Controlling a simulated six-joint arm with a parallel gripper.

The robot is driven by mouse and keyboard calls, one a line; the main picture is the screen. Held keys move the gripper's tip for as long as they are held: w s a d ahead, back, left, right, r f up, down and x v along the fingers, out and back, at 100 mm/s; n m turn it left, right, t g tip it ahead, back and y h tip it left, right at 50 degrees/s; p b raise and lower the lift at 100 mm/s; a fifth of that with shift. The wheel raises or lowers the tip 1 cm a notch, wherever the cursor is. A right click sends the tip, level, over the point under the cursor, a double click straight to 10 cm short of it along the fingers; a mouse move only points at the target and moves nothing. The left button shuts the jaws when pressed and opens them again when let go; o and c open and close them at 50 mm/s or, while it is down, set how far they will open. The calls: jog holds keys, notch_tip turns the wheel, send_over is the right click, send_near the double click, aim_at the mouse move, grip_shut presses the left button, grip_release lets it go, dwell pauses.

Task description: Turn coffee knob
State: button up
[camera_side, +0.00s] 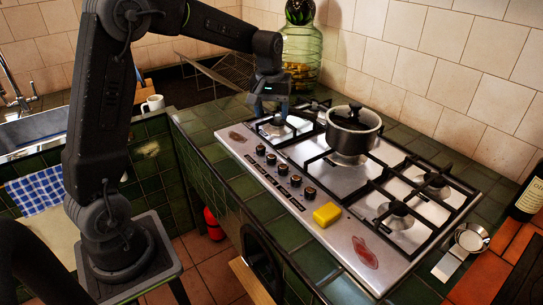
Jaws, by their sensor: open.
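A row of several dark knobs (283,169) runs along the front left edge of the steel gas hob (240,150). No knob shows a readable coffee mark, and I cannot tell how any is turned. My gripper (270,110) points down over the hob's left end, near the left burner and behind the knobs. It is open and apart from the knobs. Its fingertips are small and dark, so their exact height above the burner is unclear.
A yellow sponge (327,214) lies on the hob beyond the right end of the knob row. Black grates (390,180) stand up from the hob. A green glass jar (301,50) stands behind my gripper. A dark bottle (528,200) is at far right.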

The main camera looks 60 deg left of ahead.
jog(key=n, duration=0.2)
send_near(272, 156)
jog(key=shift+g, duration=0.4)
jog(key=f, duration=1)
jog(key=shift+w+a, duration=0.2)
jog(key=shift+w, duration=0.1)
jog(key=shift+c, duration=0.3)
jog(key=c, duration=0.9)
jog(key=shift+o, duration=0.2)
jog(key=shift+m, duration=0.3)
jog(key=m, duration=1.2)
jog(key=shift+m, duration=0.4)
